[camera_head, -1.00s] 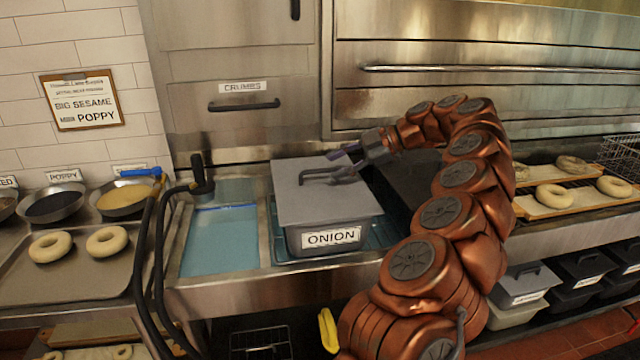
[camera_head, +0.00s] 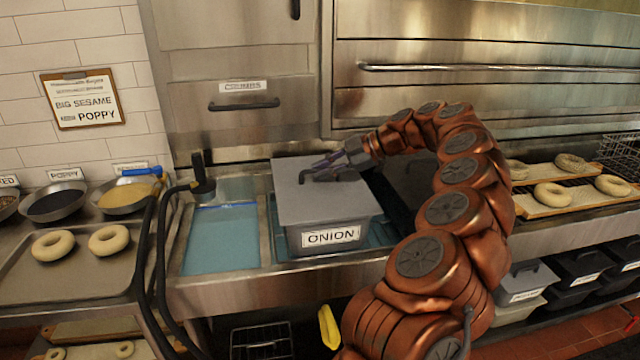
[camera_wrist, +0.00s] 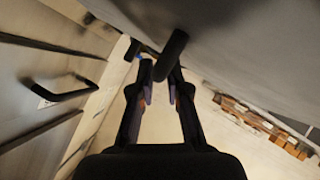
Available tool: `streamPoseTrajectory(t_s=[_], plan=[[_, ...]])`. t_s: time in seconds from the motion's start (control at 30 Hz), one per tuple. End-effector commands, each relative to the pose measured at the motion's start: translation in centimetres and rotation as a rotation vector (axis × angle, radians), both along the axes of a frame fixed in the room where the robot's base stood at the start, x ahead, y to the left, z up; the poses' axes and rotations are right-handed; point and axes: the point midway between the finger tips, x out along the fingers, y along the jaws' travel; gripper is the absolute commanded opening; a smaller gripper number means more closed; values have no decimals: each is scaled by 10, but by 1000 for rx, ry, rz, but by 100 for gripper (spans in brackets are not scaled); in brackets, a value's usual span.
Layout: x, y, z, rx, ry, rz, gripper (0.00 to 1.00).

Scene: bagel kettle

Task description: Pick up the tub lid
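The tub lid (camera_head: 322,204) is a flat grey square sheet with a dark arched handle (camera_head: 304,175). It sits on the grey tub (camera_head: 290,240) labelled ONION. My gripper (camera_head: 318,172) reaches in from the right, low over the lid, with its fingers at the handle. In the wrist view the dark handle (camera_wrist: 172,55) runs between the two close fingertips (camera_wrist: 160,82). The fingers lean inward and appear shut on it. The lid's grey surface (camera_wrist: 255,45) fills the upper right there. Exact contact at the far finger is hard to see.
A blue water basin (camera_head: 220,245) and a black hose (camera_head: 150,250) are left of the tub. A tray with two bagels (camera_head: 85,275) lies farther left. Bagel boards (camera_head: 545,207) are on the right. A cabinet wall with a black handle (camera_head: 244,105) stands behind.

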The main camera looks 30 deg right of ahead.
Motion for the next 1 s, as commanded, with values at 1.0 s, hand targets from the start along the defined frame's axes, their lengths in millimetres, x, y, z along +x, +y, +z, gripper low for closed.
streamPoseTrajectory(t_s=[1.0], plan=[[0,-1,19,-1,0,0,0]])
